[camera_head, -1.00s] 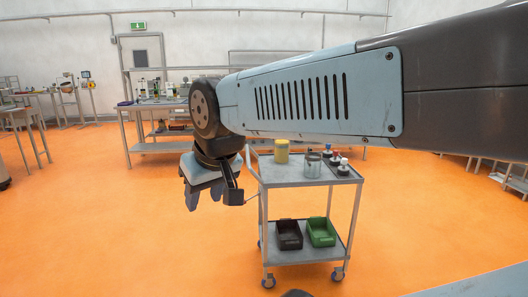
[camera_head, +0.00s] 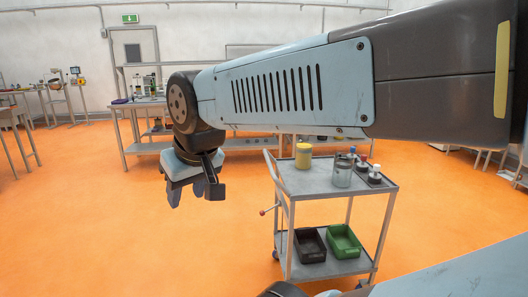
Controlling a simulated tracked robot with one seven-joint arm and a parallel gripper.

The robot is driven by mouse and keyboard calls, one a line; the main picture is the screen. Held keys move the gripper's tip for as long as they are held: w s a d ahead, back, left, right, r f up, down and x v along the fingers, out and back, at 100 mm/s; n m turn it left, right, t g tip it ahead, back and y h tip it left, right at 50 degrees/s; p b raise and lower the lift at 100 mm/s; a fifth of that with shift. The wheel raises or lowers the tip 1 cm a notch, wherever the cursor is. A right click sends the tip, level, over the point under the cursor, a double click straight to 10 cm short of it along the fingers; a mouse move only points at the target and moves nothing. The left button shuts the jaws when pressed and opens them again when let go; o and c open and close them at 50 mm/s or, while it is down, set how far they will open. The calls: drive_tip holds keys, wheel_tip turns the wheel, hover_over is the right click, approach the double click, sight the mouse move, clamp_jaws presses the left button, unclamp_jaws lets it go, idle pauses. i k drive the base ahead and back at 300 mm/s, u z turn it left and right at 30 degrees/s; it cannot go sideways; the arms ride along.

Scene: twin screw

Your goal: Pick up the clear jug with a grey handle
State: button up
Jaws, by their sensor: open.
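A clear jug (camera_head: 342,172) stands upright on the top shelf of a grey trolley (camera_head: 311,187). Its handle is too small to make out clearly. My gripper (camera_head: 172,194) hangs pointing down over the open floor to the left of the trolley, well apart from the jug. It is open with nothing seen in it, though its fingers are partly hidden by the wrist.
A yellow jar (camera_head: 303,157) and small bottles with coloured tops (camera_head: 375,174) stand near the jug. A black bin (camera_head: 309,245) and a green bin (camera_head: 343,241) sit on the lower shelf. Workbenches stand behind. Orange floor around the trolley is clear.

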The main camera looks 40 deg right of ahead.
sight(304, 148)
drive_tip(key=u, duration=0.15)
drive_tip(key=i, duration=1.05)
drive_tip(key=z, duration=2.25)
drive_tip(key=i, duration=1)
drive_tip(key=u, duration=0.25)
drive_tip(key=k, duration=0.75)
drive_tip(key=z, duration=0.2)
